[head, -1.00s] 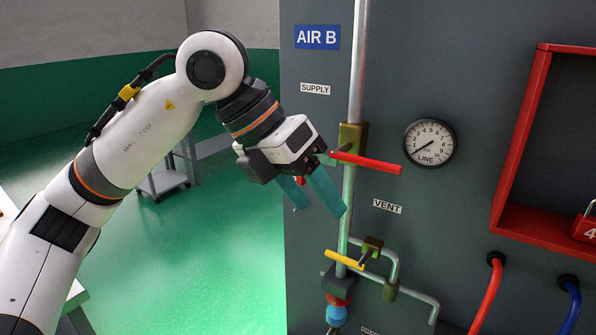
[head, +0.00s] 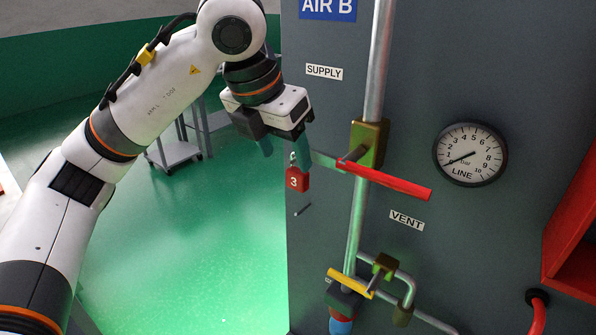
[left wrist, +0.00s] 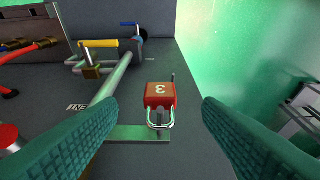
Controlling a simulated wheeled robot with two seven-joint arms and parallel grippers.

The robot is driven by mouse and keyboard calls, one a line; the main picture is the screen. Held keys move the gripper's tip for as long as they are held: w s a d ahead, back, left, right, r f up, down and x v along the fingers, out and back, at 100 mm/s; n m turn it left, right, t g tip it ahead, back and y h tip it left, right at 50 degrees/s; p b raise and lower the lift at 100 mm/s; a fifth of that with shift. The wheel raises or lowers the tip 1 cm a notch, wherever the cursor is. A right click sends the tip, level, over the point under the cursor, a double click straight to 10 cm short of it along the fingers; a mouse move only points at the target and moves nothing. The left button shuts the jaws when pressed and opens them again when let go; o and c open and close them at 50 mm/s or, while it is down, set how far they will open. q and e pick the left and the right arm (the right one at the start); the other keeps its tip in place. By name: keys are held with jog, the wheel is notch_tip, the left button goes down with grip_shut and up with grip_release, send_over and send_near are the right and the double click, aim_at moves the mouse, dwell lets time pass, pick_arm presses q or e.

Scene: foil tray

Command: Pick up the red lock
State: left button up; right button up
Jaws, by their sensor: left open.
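The red lock (head: 297,180), marked 3, hangs by its metal shackle at the left edge of the grey panel. In the left wrist view the lock (left wrist: 160,95) shows its number upside down, its shackle around a peg on a flat green bar (left wrist: 138,133). My left gripper (head: 283,152) is open, its teal fingers pointing down just above the lock in the head view. In the left wrist view the fingers of the gripper (left wrist: 155,125) lie on either side of the lock, apart from it. My right gripper is in neither view.
A red valve handle (head: 392,181) sticks out right of the lock, on a vertical pipe (head: 377,75). A yellow handle (head: 350,283) is lower down. A small pin (head: 303,209) juts out below the lock. Left of the panel is open green floor (head: 200,250).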

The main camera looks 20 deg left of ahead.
aim_at(292, 160)
pick_arm(q)
jog(key=shift+w+f, duration=0.25)
jog(key=shift+f, duration=0.15)
jog(key=p+x, duration=0.1)
jog(key=x, duration=0.1)
jog(key=p+x, duration=0.1)
jog(key=x, duration=0.2)
jog(key=shift+w+d+r+p, duration=0.15)
jog(key=shift+w+r+p, duration=0.1)
jog(key=shift+p, duration=0.15)
jog(key=shift+w+f, duration=0.1)
jog(key=shift+f, duration=0.35)
jog(key=shift+c, duration=0.2)
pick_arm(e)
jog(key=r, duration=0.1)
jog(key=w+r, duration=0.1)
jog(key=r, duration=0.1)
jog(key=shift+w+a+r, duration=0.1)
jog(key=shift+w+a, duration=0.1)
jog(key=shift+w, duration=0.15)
pick_arm(q)
jog(key=c, duration=1)
jog(key=shift+c, duration=0.2)
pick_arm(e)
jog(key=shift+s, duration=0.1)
